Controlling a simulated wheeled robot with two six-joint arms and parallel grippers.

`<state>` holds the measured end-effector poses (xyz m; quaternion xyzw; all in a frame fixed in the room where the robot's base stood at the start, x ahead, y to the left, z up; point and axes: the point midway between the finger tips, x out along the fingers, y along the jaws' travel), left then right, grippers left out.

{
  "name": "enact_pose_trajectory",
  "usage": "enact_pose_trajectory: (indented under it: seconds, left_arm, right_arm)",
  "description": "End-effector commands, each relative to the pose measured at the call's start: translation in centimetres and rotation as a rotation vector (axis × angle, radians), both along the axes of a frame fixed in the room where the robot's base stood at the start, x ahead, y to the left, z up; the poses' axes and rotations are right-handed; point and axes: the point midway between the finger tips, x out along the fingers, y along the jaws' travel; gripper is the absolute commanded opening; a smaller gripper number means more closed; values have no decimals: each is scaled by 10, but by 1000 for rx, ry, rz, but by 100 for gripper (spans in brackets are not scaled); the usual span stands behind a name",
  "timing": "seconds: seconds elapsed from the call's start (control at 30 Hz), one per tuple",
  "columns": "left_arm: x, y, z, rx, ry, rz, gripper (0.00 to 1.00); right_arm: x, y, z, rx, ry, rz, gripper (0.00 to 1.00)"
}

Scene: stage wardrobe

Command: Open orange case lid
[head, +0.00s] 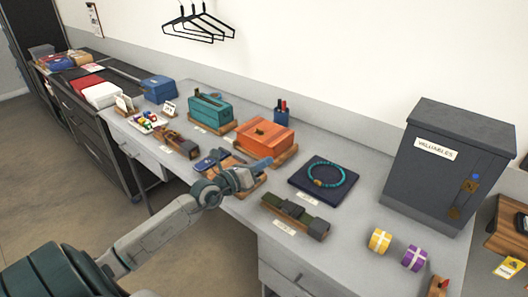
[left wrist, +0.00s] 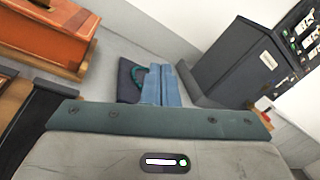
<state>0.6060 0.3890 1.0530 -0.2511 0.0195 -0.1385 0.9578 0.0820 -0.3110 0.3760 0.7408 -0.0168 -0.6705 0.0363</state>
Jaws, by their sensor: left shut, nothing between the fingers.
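The orange case (head: 264,136) sits on a wooden base on the grey counter, in the middle of the head view. Its lid looks closed, with a small dark clasp on the front. The case also shows at the upper left of the left wrist view (left wrist: 45,33). My left gripper (head: 268,162) is shut and empty, just in front of the case and apart from it as far as I can tell. Its blue fingers (left wrist: 160,86) are together in the left wrist view. My right gripper is not in view.
A teal case (head: 210,110) stands left of the orange one. A dark pad with a turquoise necklace (head: 324,176) lies to the right, near a grey valuables cabinet (head: 448,165). A green strapped item (head: 295,214) lies near the front edge. Hangers (head: 198,24) hang above.

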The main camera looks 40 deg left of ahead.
Motion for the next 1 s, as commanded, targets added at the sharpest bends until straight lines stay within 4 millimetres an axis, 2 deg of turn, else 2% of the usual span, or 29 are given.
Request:
enact_pose_trajectory:
  seconds: [0.03,0.13,0.23,0.33,0.57,1.0]
  left_arm:
    - [10,16,-7,132,48,9,0]
    - [22,48,-22,343,145,42,0]
    - [28,75,-30,478,215,81,0]
    - [31,90,-33,546,253,105,0]
    - [45,93,-38,559,265,114,0]
    - [110,86,-60,559,264,111,0]
  right_arm:
    - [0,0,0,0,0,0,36]
    - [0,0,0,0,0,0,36]
    - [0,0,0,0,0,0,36]
    - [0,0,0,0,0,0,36]
    - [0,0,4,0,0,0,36]
    - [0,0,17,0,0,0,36]
